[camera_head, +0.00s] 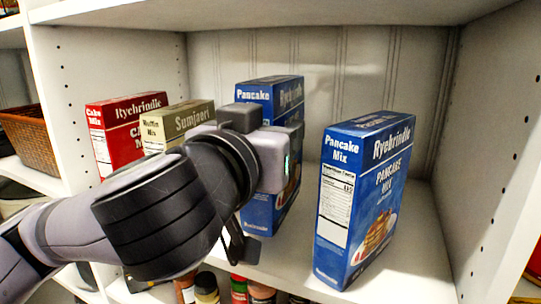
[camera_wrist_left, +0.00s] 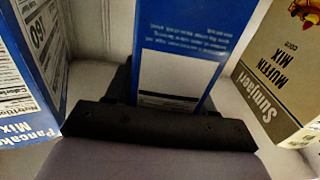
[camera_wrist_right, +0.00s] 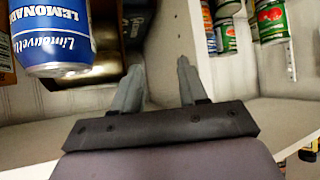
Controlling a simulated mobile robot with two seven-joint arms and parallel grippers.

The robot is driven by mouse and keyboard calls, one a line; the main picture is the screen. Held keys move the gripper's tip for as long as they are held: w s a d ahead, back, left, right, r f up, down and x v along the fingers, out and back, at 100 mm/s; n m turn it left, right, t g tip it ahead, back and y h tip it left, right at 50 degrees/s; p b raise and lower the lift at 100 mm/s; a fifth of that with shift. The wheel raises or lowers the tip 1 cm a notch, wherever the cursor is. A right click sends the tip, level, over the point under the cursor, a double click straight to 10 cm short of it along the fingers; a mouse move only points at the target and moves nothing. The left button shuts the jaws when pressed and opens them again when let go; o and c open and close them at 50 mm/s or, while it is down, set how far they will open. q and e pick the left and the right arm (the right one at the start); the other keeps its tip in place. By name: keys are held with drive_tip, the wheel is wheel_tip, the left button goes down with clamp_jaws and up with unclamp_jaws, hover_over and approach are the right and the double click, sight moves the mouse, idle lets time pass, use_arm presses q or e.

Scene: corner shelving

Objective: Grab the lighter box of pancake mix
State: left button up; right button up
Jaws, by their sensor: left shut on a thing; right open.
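Two blue boxes of pancake mix stand on the white shelf in the head view. The right pancake box (camera_head: 362,200) is upright and apart from my grippers. The left pancake box (camera_head: 271,92) is partly hidden behind my left gripper (camera_head: 282,160). In the left wrist view my left gripper (camera_wrist_left: 165,105) is shut on this left box (camera_wrist_left: 180,45), with its fingers at either side. The right pancake box (camera_wrist_left: 35,65) also shows there at the left edge. Nothing visible tells which box is lighter. My right gripper (camera_wrist_right: 160,80) is open and empty in the right wrist view.
A tan muffin mix box (camera_head: 178,120) and a red cake mix box (camera_head: 124,130) stand left of the held box. Side walls and a shelf above enclose the space. A blue lemonade can (camera_wrist_right: 52,35) and several green cans (camera_wrist_right: 272,20) show near my right gripper.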

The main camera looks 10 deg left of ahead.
sight(269, 79)
use_arm(q)
wheel_tip(269, 79, up, 7)
drive_tip(key=shift+f, duration=0.2)
use_arm(e)
drive_tip(key=shift+f, duration=0.1)
idle(0.5)
